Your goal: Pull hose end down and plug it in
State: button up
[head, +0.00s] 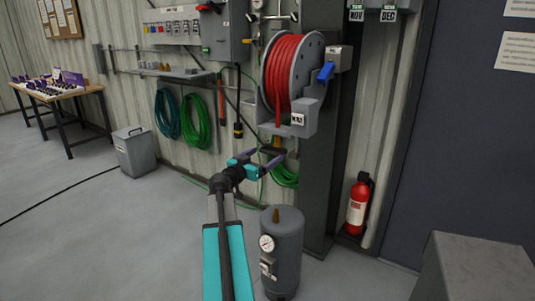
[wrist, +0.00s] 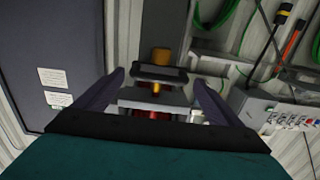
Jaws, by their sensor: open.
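The red hose (head: 284,70) is wound on a grey wall reel. In the head view its lower end (head: 277,142) hangs under the reel, with an orange-brass fitting and a dark crossbar. My gripper (head: 262,156) is open just below the reel, close to that end. In the wrist view, which looks up from below, the orange-brass fitting (wrist: 161,56) and black crossbar (wrist: 160,73) lie between the spread fingers (wrist: 158,82); I cannot tell whether they touch. A grey tank (head: 282,245) with a gauge and a brass fitting on top (head: 276,214) stands on the floor below.
A dark column (head: 320,180) stands behind the tank, with a red fire extinguisher (head: 357,205) to its right. A grey block (head: 475,270) is at the lower right. Green hoses (head: 196,122) hang on the wall. A grey bin (head: 135,150) stands left; the floor between is clear.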

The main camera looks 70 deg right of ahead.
aim_at(268, 153)
jog(key=shift+p+x, duration=0.3)
jog(key=shift+x, duration=1.3)
jog(key=c, duration=1.2)
jog(key=shift+s+a+f, duration=0.1)
jog(key=shift+s+a, duration=0.05)
jog(key=shift+a, duration=0.1)
jog(key=shift+d, duration=0.15)
